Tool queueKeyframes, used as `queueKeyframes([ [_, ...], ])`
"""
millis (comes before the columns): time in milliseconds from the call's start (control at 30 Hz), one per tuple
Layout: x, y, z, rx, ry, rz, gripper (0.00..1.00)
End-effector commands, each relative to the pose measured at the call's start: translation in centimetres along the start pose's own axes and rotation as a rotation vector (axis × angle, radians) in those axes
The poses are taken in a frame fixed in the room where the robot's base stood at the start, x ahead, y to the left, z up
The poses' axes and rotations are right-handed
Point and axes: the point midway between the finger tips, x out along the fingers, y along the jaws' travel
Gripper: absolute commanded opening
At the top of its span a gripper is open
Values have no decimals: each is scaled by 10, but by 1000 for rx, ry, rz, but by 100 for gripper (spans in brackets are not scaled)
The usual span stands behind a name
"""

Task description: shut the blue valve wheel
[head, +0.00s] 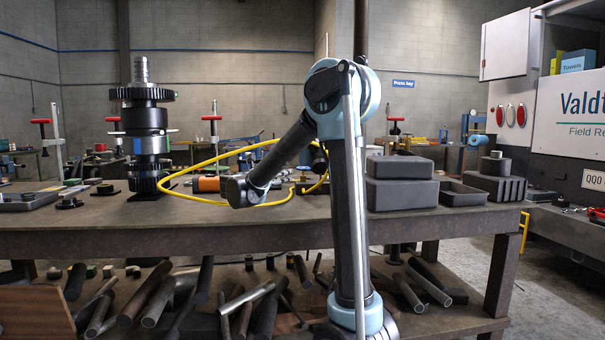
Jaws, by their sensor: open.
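I cannot make out a blue valve wheel in the head view. My arm rises in front of the bench and bends down to the left, with a dark wrist part over the bench top. I cannot pick out the gripper's jaws beyond it. A tall dark geared shaft assembly (146,130) stands upright on the left of the bench (290,210), with a blue patch on its side.
Dark bins (402,193) and a stepped block (495,180) stand on the right. Pipes and bars (160,295) crowd the lower shelf. Open floor (560,270) lies at the right, beside a white service cabinet (568,110).

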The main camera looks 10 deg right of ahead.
Motion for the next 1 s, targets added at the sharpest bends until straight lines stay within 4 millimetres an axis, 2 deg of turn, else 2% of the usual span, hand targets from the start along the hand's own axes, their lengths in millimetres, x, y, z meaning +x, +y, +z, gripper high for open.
queueKeyframes([
  [200,42,-5,0,-1,0,-11,62],
  [700,130,-8,0,-1,-1,-12,62],
  [1000,161,-7,1,-1,-1,-10,62],
])
